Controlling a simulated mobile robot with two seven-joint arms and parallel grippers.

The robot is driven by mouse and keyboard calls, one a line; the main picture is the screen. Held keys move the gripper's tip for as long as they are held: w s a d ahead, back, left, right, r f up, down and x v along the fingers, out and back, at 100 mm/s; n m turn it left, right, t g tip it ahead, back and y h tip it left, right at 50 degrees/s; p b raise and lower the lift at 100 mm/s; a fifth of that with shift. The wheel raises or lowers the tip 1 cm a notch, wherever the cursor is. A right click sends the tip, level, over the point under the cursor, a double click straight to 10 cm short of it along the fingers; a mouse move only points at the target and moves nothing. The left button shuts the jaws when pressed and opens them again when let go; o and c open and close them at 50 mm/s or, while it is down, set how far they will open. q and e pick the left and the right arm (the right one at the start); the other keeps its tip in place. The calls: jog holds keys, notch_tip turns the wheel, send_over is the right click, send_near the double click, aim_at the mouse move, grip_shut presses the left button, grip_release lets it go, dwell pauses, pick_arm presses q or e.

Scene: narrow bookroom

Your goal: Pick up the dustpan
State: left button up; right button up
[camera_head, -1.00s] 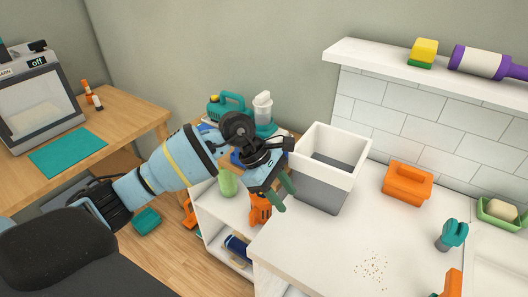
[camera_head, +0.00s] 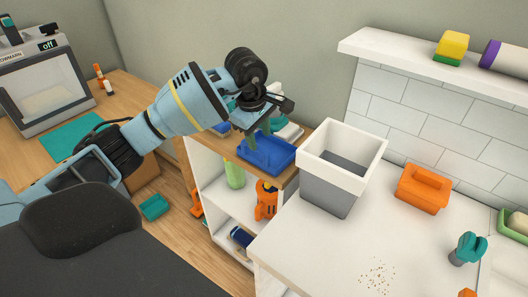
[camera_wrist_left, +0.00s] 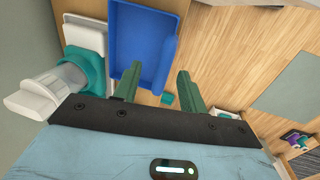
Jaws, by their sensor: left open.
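The blue dustpan (camera_head: 268,158) lies on the wooden top of a low white shelf unit in the head view. In the left wrist view the dustpan (camera_wrist_left: 142,32) shows as a shallow blue tray with raised edges. My left gripper (camera_head: 263,128) is above the dustpan's back edge in the head view. In the wrist view the left gripper's two green fingers (camera_wrist_left: 156,70) are spread, with part of the blue pan between and beyond them. I cannot tell whether they touch it. My right gripper is not in view.
A white and grey bin (camera_head: 340,165) stands close to the dustpan's right. A clear-topped bottle (camera_wrist_left: 55,88) and a teal item stand beside the dustpan in the wrist view. An orange caddy (camera_head: 423,188), a teal-handled brush (camera_head: 468,248) and crumbs (camera_head: 377,277) are on the white counter.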

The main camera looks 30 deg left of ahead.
aim_at(261, 147)
pick_arm(q)
jog(key=shift+s+d+f, duration=0.1)
jog(key=shift+f, duration=0.3)
jog(key=f, duration=0.3)
jog(key=shift+d+f+p, duration=0.2)
jog(key=shift+p, duration=0.1)
jog(key=shift+w+f, duration=0.25)
jog(key=shift+f, duration=0.2)
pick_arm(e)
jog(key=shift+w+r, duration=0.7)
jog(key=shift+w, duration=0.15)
pick_arm(q)
jog(key=c, duration=0.9)
grip_shut()
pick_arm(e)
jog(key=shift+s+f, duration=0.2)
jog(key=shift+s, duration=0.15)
